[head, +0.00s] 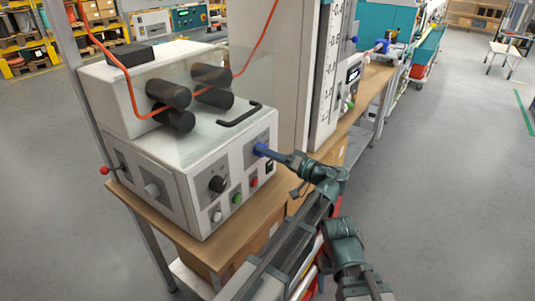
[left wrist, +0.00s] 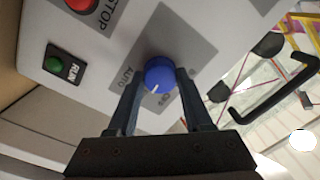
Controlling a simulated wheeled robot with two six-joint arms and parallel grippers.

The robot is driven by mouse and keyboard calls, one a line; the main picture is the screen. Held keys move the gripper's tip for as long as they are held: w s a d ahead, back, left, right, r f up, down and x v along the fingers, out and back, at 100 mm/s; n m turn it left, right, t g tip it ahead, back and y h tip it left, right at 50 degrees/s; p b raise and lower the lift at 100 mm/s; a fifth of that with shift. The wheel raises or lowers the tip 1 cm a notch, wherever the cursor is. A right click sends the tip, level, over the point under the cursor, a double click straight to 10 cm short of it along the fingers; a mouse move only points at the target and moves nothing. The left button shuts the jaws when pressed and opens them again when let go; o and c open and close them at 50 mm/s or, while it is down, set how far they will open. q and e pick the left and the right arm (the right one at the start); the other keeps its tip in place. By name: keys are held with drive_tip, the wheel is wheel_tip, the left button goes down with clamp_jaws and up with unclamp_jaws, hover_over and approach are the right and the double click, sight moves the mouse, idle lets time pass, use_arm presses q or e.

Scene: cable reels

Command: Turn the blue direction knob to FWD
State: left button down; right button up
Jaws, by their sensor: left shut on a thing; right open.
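The blue knob (head: 260,149) is on a grey plate (left wrist: 190,38) on the front of the white machine. In the left wrist view, the knob (left wrist: 160,72) has a white pointer mark pointing down and slightly left. Small lettering by it looks like AUTO on the left and OFF below; I cannot read FWD. My left gripper (head: 266,151) is shut on the knob, one finger on each side, as the left wrist view also shows (left wrist: 160,80). My right gripper cannot be seen.
A black knob (head: 217,184), green button (head: 237,198) and red button (head: 254,182) are near the blue knob. A black handle (head: 240,114) and an orange cable (head: 240,72) over dark rollers (head: 168,93) are above. The wooden bench (head: 205,247) edge runs below.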

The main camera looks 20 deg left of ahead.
use_arm(q)
drive_tip(key=shift+m, duration=0.3)
drive_tip(key=shift+c, duration=1.6)
unclamp_jaws()
